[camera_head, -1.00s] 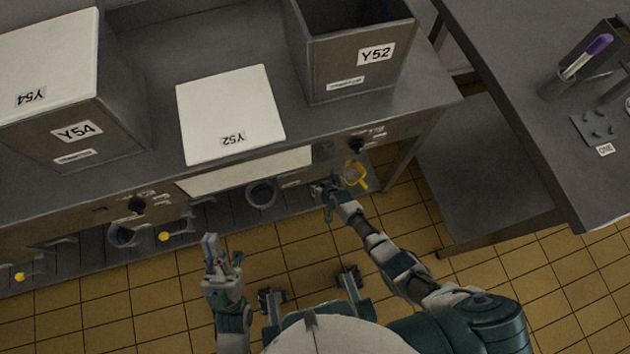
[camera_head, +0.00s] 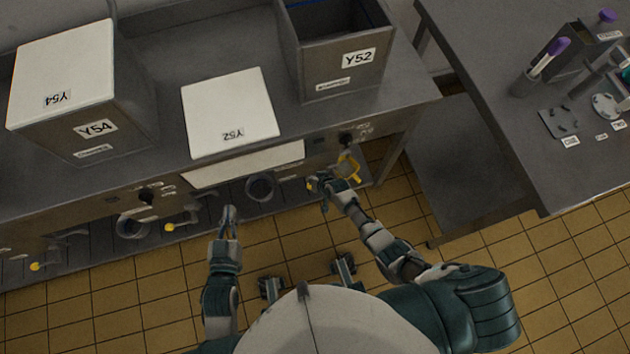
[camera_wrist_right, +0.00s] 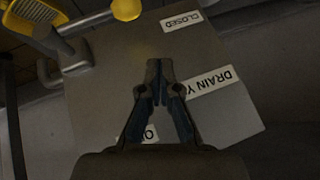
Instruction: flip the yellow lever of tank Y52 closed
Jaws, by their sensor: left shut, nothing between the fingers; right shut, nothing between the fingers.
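Tank Y52 (camera_head: 330,75) is an open grey metal box on the bench. Its yellow lever knob (camera_head: 310,183) shows small below the bench front, just left of my right gripper (camera_head: 322,181). In the right wrist view the yellow ball knob (camera_wrist_right: 126,10) sits on a metal rod at the top, nearer the CLOSED label (camera_wrist_right: 181,21) than the partly hidden "O" label (camera_wrist_right: 150,134). My right gripper (camera_wrist_right: 160,75) is shut and empty over the "DRAIN Y" plate (camera_wrist_right: 110,85), apart from the knob in the picture. My left gripper (camera_head: 229,212) is shut and empty.
A yellow loop-shaped handle (camera_head: 351,168) is close to the right of my right gripper. Tank Y54 (camera_head: 135,100) and a white Y52 lid (camera_head: 225,105) are on the bench. A second table (camera_head: 500,120) stands at right. Tiled floor is open below.

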